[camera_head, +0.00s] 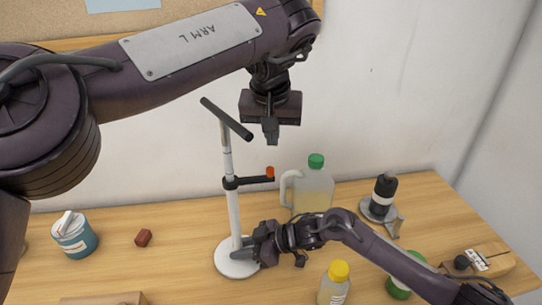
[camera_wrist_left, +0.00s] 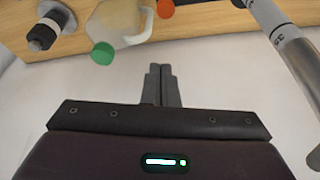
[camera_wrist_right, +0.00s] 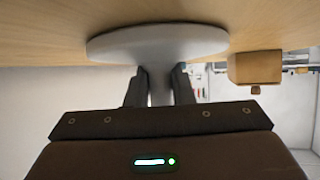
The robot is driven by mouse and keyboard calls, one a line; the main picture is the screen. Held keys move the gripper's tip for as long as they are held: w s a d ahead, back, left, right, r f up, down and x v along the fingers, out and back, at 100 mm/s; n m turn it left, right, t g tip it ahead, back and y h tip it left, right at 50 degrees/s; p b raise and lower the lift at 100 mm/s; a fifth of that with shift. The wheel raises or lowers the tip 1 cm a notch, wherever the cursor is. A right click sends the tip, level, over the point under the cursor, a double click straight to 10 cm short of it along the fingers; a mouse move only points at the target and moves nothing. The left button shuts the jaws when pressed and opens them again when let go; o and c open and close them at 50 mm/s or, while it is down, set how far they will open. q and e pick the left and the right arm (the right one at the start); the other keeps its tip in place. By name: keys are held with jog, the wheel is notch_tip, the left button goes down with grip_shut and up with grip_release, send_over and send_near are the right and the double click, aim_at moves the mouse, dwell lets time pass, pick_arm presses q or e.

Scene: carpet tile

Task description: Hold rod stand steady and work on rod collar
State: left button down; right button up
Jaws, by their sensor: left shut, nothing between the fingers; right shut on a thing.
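The rod stand (camera_head: 233,210) stands upright on the table, with a round white base (camera_head: 228,262) and a dark crossbar (camera_head: 227,119) at its top. The rod collar (camera_head: 230,183) is a black clamp around the pole at mid-height, with an arm to the right ending in an orange knob (camera_head: 270,173). My right gripper (camera_head: 245,252) is shut on the pole just above the base; the right wrist view shows its fingers (camera_wrist_right: 160,85) around the pole. My left gripper (camera_head: 270,130) is shut and empty, pointing down, right of the crossbar and above the orange knob. Its closed fingers show in the left wrist view (camera_wrist_left: 162,85).
A yellow-capped bottle (camera_head: 335,284) and green container (camera_head: 399,287) are near my right arm.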

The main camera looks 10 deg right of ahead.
aim_at(273, 168)
jog(key=shift+r, duration=0.15)
jog(key=shift+w, duration=0.1)
pick_arm(q)
jog(key=shift+s+a+f, duration=0.15)
jog(key=shift+s+f, duration=0.55)
jog(key=shift+f, duration=0.2)
jog(key=shift+s+a+f, duration=0.15)
jog(key=shift+s+f, duration=0.5)
jog(key=shift+f, duration=0.25)
jog(key=shift+s+m, duration=0.55)
jog(key=shift+m, duration=0.15)
jog(key=shift+s+m+h, duration=0.3)
jog(key=shift+m, duration=0.1)
jog(key=shift+d, duration=0.1)
